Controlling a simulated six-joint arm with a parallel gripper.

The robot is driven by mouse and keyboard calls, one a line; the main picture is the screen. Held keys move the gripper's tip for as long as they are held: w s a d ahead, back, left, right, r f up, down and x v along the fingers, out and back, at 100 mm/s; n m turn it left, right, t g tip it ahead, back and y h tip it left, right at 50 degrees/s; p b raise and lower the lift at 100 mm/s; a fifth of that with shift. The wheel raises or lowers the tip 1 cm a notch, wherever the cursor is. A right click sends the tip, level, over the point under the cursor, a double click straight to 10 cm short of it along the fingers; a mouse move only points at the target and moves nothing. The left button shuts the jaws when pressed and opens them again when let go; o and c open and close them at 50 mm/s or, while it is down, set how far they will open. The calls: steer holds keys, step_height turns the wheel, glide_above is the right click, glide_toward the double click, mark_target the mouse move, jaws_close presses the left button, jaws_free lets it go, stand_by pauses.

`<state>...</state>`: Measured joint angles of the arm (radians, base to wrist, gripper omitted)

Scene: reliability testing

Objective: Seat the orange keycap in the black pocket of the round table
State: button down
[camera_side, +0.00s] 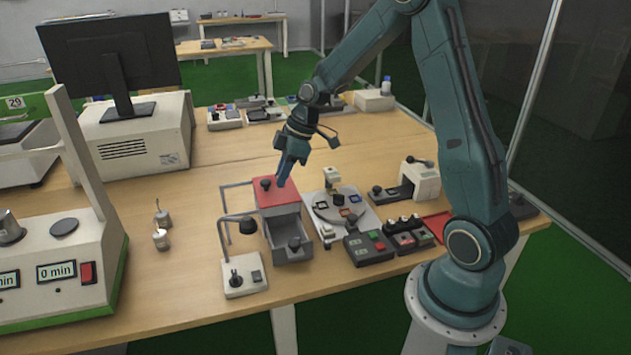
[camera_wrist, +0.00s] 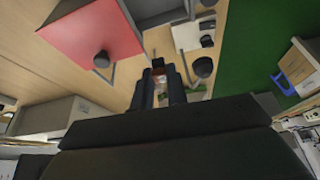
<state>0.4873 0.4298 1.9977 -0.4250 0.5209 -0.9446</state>
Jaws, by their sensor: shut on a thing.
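My gripper (camera_side: 281,181) points down, its tips in front of the red lid in the side view. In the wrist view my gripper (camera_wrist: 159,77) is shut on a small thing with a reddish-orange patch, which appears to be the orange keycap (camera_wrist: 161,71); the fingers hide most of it. The keycap is too small to make out in the side view. The round table (camera_side: 325,212) is a grey disc on a white plate, right of the gripper. It carries several small coloured pockets, with a black pocket (camera_side: 345,212) near its middle.
A red lid (camera_side: 277,193) with a black knob tops a grey box with an open drawer (camera_side: 290,250), left of the round table. A small lamp (camera_side: 241,275), button boxes (camera_side: 368,248) and a white machine (camera_side: 421,180) stand close around.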

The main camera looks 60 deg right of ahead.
steer(key=s+d+f+m, duration=0.1)
steer(key=d+f, duration=0.2)
steer(key=d, duration=0.2)
steer(key=s+d+f+m+h, duration=0.1)
steer(key=d+f+m, duration=0.1)
steer(key=d+f, duration=0.2)
steer(key=s+d+f+m+h, duration=0.1)
steer(key=d+f, duration=0.3)
steer(key=d, duration=0.4)
steer(key=shift+f+m+t, duration=0.1)
steer(key=shift+m+t, duration=0.3)
steer(key=shift+m, duration=0.2)
steer(key=shift+f, duration=0.1)
steer(key=shift+f, duration=2.05)
steer(key=shift+f, duration=0.65)
steer(key=c, duration=1.3)
jaws_free()
steer(key=shift+r, duration=0.15)
